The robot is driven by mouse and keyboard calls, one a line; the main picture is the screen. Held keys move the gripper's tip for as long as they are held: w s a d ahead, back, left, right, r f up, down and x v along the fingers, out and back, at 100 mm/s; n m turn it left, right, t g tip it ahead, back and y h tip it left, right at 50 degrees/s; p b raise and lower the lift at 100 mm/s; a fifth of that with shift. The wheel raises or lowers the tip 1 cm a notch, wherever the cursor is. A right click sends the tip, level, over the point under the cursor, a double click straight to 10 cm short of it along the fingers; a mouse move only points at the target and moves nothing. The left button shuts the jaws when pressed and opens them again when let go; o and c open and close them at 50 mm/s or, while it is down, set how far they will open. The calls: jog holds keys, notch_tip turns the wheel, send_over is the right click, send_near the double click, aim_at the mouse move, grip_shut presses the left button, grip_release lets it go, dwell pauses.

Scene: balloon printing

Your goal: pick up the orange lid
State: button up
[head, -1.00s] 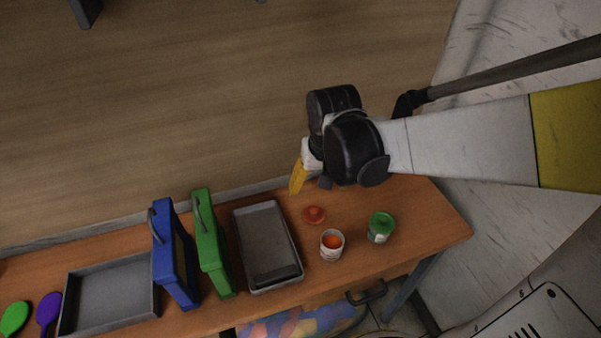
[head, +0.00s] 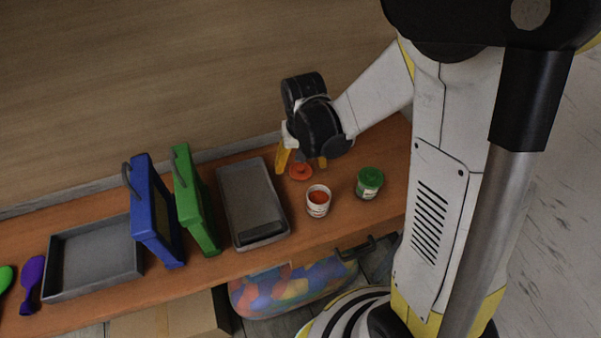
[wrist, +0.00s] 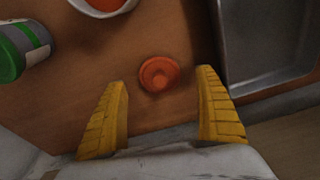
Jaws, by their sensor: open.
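The orange lid (head: 301,172) lies flat on the wooden table, right of the grey tray. In the wrist view the lid (wrist: 159,74) is a round orange disc with a raised knob, just beyond and between the yellow fingertips. My gripper (head: 302,166) is at the lid in the head view, its two yellow fingers spread on either side. In the wrist view my gripper (wrist: 163,78) is open and empty. I cannot tell the exact height of the fingertips above the table.
An open jar of orange paint (head: 318,201) and a green-lidded jar (head: 369,183) stand close to the lid. The grey tray (head: 225,200) is left of it, with green (head: 196,205) and blue (head: 157,215) frames beyond. A bag of balloons (head: 290,287) is below the table.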

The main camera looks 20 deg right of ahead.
jog(key=shift+w+f, duration=0.15)
jog(key=shift+f, duration=0.75)
jog(key=shift+r, duration=0.1)
jog(key=c, duration=0.8)
jog(key=shift+r, duration=0.1)
jog(key=shift+c, duration=0.2)
